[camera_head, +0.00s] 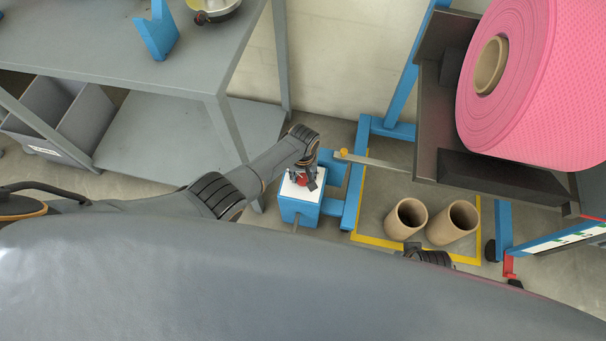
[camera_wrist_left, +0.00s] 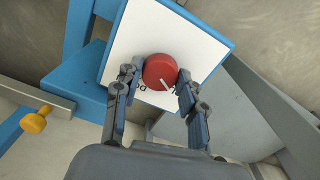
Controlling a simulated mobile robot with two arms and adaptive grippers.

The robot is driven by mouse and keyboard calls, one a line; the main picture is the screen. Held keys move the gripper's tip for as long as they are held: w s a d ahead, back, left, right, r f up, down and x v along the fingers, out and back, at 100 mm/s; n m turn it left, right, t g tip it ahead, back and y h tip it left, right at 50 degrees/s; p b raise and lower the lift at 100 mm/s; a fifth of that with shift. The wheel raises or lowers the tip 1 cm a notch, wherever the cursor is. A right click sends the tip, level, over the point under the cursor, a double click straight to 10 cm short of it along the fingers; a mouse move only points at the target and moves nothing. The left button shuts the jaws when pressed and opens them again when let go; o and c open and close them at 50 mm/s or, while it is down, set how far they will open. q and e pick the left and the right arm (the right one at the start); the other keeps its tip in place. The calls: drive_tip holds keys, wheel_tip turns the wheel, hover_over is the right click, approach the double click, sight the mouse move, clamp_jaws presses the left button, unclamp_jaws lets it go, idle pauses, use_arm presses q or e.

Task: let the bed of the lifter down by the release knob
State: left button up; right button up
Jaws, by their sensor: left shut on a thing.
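The release knob is red and round, on the white top plate of a blue box; it shows in the head view (camera_head: 302,179) and in the left wrist view (camera_wrist_left: 160,70). The white plate (camera_wrist_left: 195,45) has black lettering, partly hidden by the knob and fingers. My left gripper (camera_wrist_left: 158,76) is shut on the knob, one finger on each side. The lifter (camera_head: 374,126) is blue, with a dark bed (camera_head: 428,110) high at the right, bearing a large pink roll (camera_head: 545,85). Only a dark part of my right arm shows at the bottom; its gripper is not visible.
Two cardboard cores (camera_head: 405,219) stand inside a yellow floor outline (camera_head: 377,240) below the bed. A grey workbench (camera_head: 215,70) with a lower shelf stands at the left. A grey bin (camera_head: 75,120) sits on that shelf. A yellow knob (camera_wrist_left: 34,123) is on a nearby bar.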

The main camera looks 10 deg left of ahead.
sight(303, 178)
idle(0.4)
use_arm(q)
drive_tip(key=o, duration=1.1)
drive_tip(key=shift+o, duration=0.2)
wheel_tip(303, 178, up, 12)
